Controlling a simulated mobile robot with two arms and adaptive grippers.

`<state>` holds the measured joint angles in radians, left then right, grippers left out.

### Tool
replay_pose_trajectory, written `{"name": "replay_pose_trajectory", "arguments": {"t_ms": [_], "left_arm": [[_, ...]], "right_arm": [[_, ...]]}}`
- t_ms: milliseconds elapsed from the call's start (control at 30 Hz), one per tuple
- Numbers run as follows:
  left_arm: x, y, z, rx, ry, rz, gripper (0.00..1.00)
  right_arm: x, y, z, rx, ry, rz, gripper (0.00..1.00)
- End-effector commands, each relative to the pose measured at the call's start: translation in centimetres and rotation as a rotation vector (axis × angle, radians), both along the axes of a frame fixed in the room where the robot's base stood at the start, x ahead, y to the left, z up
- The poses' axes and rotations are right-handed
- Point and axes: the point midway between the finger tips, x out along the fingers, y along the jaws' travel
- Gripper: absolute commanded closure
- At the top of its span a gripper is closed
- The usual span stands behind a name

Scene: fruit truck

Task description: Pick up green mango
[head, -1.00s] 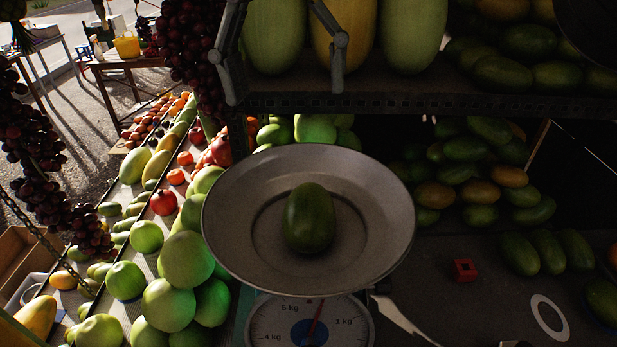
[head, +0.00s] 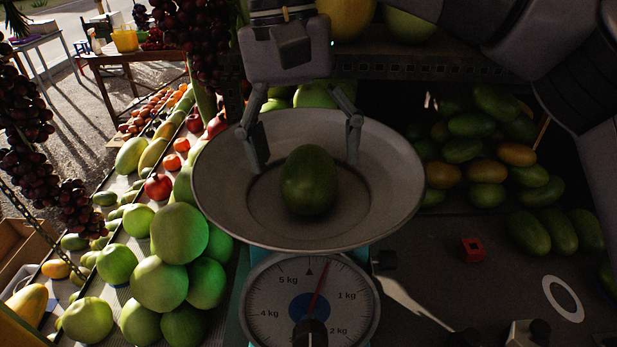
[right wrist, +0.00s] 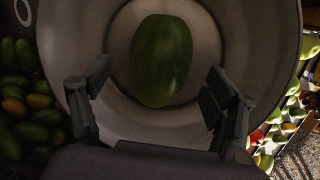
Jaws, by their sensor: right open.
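A green mango (head: 309,180) lies in the round metal pan (head: 222,211) of a weighing scale, near the middle of the pan. My right gripper (head: 305,165) comes down from above with its fingers spread wide, over the pan's far side behind the mango. In the right wrist view the mango (right wrist: 161,60) lies ahead of the two open fingers (right wrist: 153,85), apart from both. Nothing is held. My left gripper is not in view.
The scale's dial (head: 310,303) is below the pan. Green round fruit (head: 160,283) is piled close at the left. More mangoes (head: 470,150) lie at the right. A shelf edge (head: 400,94) runs behind the pan. A small red block (head: 472,250) sits on the dark surface.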

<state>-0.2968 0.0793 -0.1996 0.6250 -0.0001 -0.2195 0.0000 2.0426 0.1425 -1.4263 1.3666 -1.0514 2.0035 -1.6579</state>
Motion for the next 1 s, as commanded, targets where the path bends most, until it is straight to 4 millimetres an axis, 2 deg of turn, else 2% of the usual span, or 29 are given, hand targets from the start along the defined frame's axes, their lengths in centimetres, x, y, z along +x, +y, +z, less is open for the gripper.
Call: {"name": "replay_pose_trajectory", "arguments": {"t_ms": [200,500,1000], "left_arm": [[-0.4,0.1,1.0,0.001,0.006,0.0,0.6],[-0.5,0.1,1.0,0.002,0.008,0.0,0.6],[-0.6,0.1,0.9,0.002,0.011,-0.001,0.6]], "right_arm": [[-0.3,-0.4,-2.5,-0.001,0.0,-0.001,0.2],[-0.4,-0.4,-3.0,0.0,0.0,-0.001,0.21],[-0.4,-0.4,-3.0,0.0,0.0,-0.001,0.54]]}}
